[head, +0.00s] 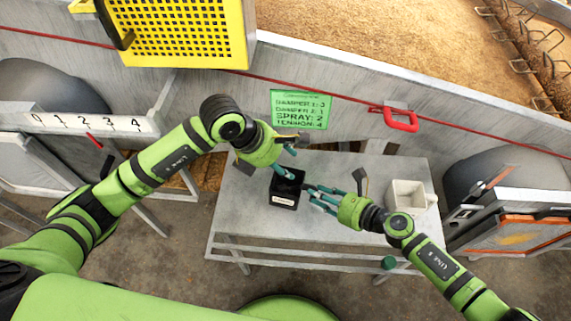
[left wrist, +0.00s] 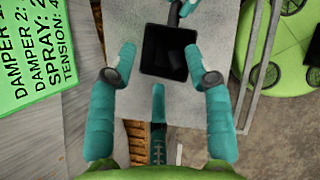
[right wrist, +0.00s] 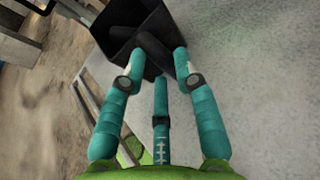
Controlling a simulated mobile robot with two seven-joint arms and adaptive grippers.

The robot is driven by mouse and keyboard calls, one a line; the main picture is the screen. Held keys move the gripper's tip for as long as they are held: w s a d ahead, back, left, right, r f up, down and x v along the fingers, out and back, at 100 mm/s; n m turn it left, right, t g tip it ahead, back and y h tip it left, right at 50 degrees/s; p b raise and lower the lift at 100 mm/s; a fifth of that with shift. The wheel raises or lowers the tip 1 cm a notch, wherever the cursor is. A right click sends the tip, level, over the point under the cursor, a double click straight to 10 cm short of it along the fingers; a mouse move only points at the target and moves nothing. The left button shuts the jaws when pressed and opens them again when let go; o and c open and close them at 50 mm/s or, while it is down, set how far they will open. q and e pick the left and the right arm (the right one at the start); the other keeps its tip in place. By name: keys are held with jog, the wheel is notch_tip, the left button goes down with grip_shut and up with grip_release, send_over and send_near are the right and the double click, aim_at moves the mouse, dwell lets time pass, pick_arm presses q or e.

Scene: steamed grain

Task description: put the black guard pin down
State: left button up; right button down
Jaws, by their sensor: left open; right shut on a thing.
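The black guard pin (head: 309,187) is a dark rod at the tips of my right gripper (head: 315,195), which is shut on it. In the right wrist view the pin (right wrist: 155,48) lies between the fingertips and reaches over the black box. The black open box (head: 284,200) stands on the grey table, with a white label on its front. In the left wrist view a dark piece (left wrist: 175,14) meets the box's far rim. My left gripper (head: 287,162) is open above the box, its fingers either side of it in the left wrist view. I cannot tell whether they touch it.
A white container (head: 408,196) stands on the table (head: 240,215) at the right. A green note (head: 300,108) hangs on the wall behind, beside a red handle (head: 394,119). A yellow grate (head: 185,35) hangs at upper left. The table's left part is clear.

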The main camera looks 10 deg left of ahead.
pick_arm(q)
jog(key=v, duration=1)
pick_arm(e)
jog(key=shift+s+f, duration=0.35)
jog(key=shift+f, duration=0.1)
pick_arm(q)
jog(key=shift+r, duration=0.15)
pick_arm(e)
jog(key=c, duration=1.1)
grip_release()
jog(key=shift+o, duration=1.2)
jog(key=shift+w, duration=0.1)
pick_arm(q)
jog(key=shift+w+a, duration=0.1)
jog(key=shift+w, duration=0.05)
pick_arm(e)
jog(key=shift+w+r, duration=0.15)
jog(key=shift+r, duration=0.1)
